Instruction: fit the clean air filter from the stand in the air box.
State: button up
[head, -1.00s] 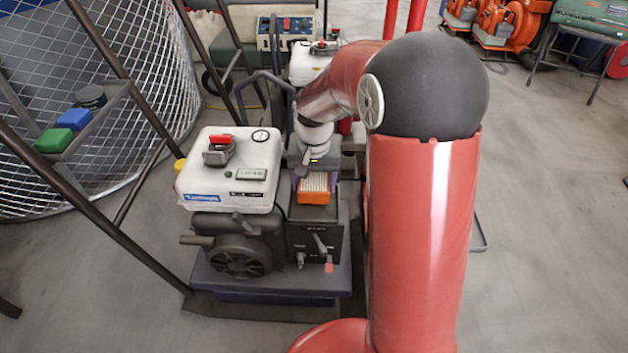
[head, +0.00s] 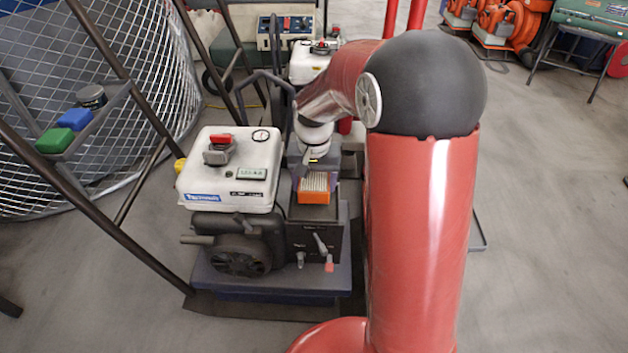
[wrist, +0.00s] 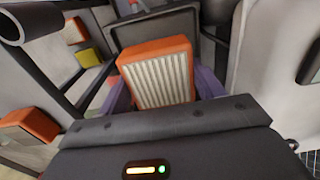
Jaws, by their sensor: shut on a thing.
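The air filter (head: 314,188), an orange frame around white pleats, shows in the head view at the dark housing on the right side of the engine. In the wrist view the filter (wrist: 158,75) fills the middle, pleats facing the camera and slightly tilted. My gripper (wrist: 162,92) is shut on it, with a purple finger at each side. A dark rimmed frame (wrist: 208,45), perhaps part of the air box, shows behind the filter. I cannot tell whether the filter is seated or held just above.
A white tank (head: 230,172) stands left of the filter. Levers stick out of the dark panel (head: 315,238) below it. A slanted dark rail (head: 85,215) crosses on the left. Green and blue blocks (head: 75,119) lie on a side shelf. Open floor is at right.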

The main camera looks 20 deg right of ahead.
jog(key=shift+f, duration=0.15)
jog(key=shift+f+b, duration=0.8)
jog(key=shift+f, duration=0.15)
jog(key=shift+f, duration=0.15)
dwell(0.8)
jog(key=shift+f+b, duration=0.45)
jog(key=shift+f, duration=0.15)
jog(key=o, duration=1)
